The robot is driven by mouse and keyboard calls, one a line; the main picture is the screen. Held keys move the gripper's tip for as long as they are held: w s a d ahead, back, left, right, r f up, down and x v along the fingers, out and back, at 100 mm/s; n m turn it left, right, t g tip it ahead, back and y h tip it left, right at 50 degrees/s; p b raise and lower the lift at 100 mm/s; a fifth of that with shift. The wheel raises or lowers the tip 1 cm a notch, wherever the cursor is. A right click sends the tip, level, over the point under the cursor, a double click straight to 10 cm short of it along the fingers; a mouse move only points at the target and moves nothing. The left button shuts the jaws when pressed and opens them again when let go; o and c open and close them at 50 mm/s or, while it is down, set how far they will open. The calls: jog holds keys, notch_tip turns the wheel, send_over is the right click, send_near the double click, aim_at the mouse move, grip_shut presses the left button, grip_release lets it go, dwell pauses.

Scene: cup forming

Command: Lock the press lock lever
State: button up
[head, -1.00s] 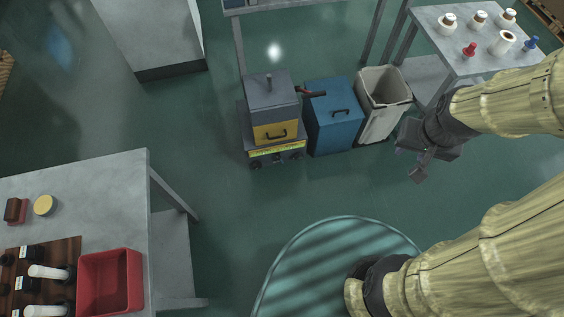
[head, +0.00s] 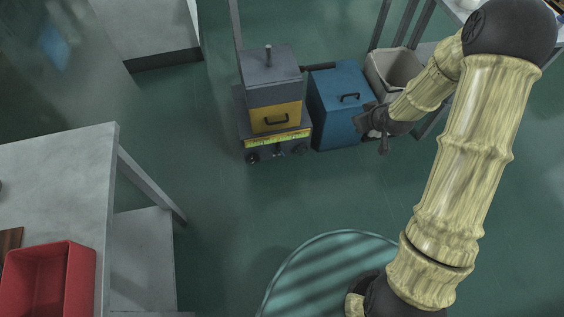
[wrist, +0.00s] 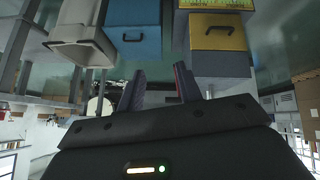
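The press (head: 274,77) is a dark grey box with a yellow front drawer (head: 276,117), on a grey base with a yellow-green panel. A dark bar-like lever (head: 319,66) sticks out from its upper right side, towards the blue cabinet; I cannot tell its lock position. My gripper (head: 382,143) is in front of the blue cabinet's right side, to the right of the press and apart from it. In the wrist view, my gripper (wrist: 158,85) has its two fingers apart with nothing between them. The yellow drawer (wrist: 219,31) shows there at upper right; the lever cannot be made out.
The blue cabinet (head: 336,105) stands right of the press, and a pale bin (head: 391,69) right of that. A grey table (head: 60,185) with a red tray (head: 80,280) is at left. The green floor in front of the press is clear.

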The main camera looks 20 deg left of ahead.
aim_at(281, 153)
jog(key=w+a+f+n+t+y+b, duration=0.15)
jog(key=a+f+b, duration=0.3)
jog(key=f, duration=0.55)
jog(key=a+f+n+y+b, duration=0.1)
jog(key=a+f+y+b, duration=0.15)
jog(key=f+b, duration=0.45)
jog(key=w+a+f+n+t+y+b, duration=0.1)
jog(key=a+f+b, duration=0.25)
jog(key=f, duration=0.85)
jog(key=s+a+f+t+y+b, duration=0.1)
jog(key=s+a+f+b, duration=0.1)
jog(key=f+b, duration=0.2)
jog(key=s+a+f+t+y+b, duration=0.1)
jog(key=f+b, duration=0.4)
jog(key=f, duration=0.5)
jog(key=s+a+f+t+y+b, duration=0.1)
jog(key=s+a+f+b, duration=0.2)
jog(key=f, duration=0.5)
jog(key=shift+s+t+y+b, duration=0.35)
jog(key=shift+s+b, duration=0.1)
jog(key=shift+b, duration=0.45)
jog(key=shift+b+x, duration=4.8)
jog(key=shift+x, duration=3.9)
jog(key=shift+s, duration=0.1)
grip_shut()
